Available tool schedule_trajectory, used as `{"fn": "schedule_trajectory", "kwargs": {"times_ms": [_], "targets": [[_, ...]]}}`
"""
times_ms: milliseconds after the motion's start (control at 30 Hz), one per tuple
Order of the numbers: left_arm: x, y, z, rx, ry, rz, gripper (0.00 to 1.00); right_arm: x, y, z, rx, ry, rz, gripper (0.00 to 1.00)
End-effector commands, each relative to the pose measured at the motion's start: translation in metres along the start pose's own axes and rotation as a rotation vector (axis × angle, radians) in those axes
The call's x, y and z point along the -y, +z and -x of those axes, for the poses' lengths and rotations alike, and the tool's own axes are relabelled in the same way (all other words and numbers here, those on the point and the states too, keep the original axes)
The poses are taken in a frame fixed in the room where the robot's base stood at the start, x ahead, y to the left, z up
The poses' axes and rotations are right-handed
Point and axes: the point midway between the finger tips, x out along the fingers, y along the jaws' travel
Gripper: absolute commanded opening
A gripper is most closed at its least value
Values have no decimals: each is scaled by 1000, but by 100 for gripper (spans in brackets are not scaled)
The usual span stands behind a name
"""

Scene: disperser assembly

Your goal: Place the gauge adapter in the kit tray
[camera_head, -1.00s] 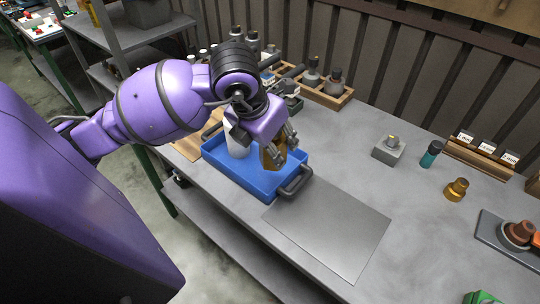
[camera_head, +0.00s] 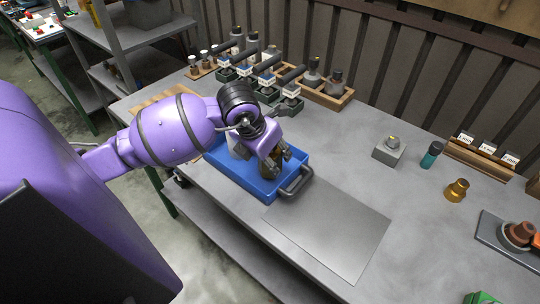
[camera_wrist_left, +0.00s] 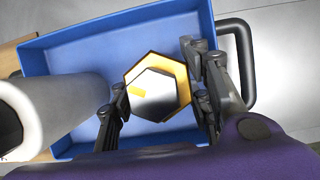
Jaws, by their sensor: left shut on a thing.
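The gauge adapter, a brass-coloured hex piece (camera_wrist_left: 158,87), is between the fingers of my left gripper (camera_head: 275,163). The left gripper (camera_wrist_left: 160,93) is shut on it, with one finger on each side. In the head view the adapter (camera_head: 266,168) is mostly hidden by the fingers. The kit tray (camera_head: 232,180) is blue with a dark handle at its right end. The adapter is inside the tray's outline, low over its right part. I cannot tell whether it touches the tray floor. My right gripper is not in view.
A white cylinder (camera_wrist_left: 62,105) stands in the tray, left of the adapter. A grey plate (camera_head: 330,230) lies right of the tray. A brass fitting (camera_head: 456,190), a teal-capped bottle (camera_head: 431,154) and a grey block (camera_head: 389,151) stand farther right. Racks (camera_head: 262,83) stand behind.

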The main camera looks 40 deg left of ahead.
Motion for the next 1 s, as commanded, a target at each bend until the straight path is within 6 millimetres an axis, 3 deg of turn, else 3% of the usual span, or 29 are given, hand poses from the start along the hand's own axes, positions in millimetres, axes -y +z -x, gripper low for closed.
{"fn": "schedule_trajectory", "kwargs": {"times_ms": [233,267,400,767,867,1000], "targets": [[0,1,-1,5,1,-1,0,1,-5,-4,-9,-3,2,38],[0,-1,-2,0,0,0,46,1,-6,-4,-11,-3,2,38],[0,-1,-2,0,1,0,63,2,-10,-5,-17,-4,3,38],[0,1,2,2,1,1,63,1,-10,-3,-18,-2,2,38],[-1,1,12,2,3,-1,63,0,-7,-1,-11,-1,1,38],[-1,1,39,3,4,-3,63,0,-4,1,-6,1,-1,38]]}}
